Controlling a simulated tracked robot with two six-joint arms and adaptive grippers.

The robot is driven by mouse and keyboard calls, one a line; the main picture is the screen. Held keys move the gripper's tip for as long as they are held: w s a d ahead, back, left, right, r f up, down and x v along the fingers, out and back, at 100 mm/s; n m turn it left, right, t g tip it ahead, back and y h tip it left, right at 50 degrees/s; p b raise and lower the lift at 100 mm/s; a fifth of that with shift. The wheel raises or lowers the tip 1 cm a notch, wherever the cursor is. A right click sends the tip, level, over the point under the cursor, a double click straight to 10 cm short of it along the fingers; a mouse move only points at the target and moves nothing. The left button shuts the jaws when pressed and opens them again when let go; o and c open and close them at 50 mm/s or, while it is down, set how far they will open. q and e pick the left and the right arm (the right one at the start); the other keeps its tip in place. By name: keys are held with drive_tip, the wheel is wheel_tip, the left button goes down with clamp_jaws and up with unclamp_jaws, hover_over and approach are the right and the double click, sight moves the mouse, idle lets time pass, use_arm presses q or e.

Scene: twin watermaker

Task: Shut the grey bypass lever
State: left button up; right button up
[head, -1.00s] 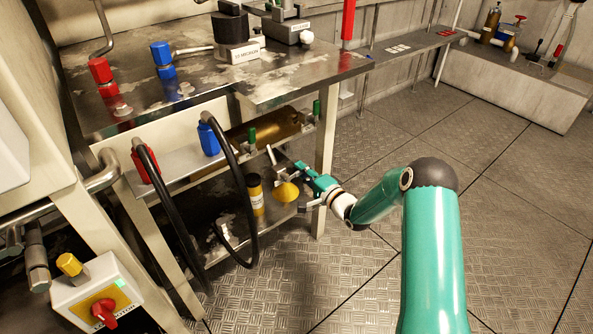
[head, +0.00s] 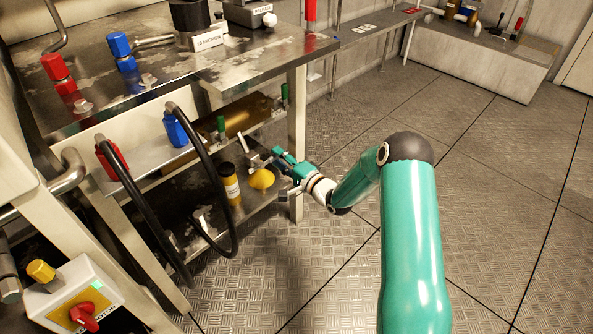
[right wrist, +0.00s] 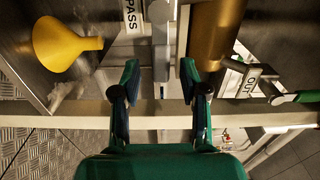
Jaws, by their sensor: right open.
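The grey bypass lever (right wrist: 160,38) shows in the right wrist view as an upright grey bar ahead of my fingers, beside a label reading "PASS". In the head view a pale lever (head: 243,143) stands out below the brass cylinder, in front of the lower shelf. My right gripper (right wrist: 160,72) is open, with one green finger on each side of the lever's line and nothing held. In the head view my right gripper (head: 281,174) is near the table's front leg, just right of the lever. I cannot tell whether it touches the lever. My left gripper is out of view.
A yellow funnel (head: 262,180) and a yellow-banded bottle (head: 230,185) stand on the lower shelf. The brass cylinder (head: 245,114) has green-handled valves. Black hoses (head: 140,215) hang at left. The floor (head: 480,170) at right is open.

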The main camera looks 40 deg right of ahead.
drive_tip(key=s, duration=1)
drive_tip(key=shift+s+d, duration=0.15)
drive_tip(key=shift+d, duration=0.25)
drive_tip(key=shift+f, duration=0.15)
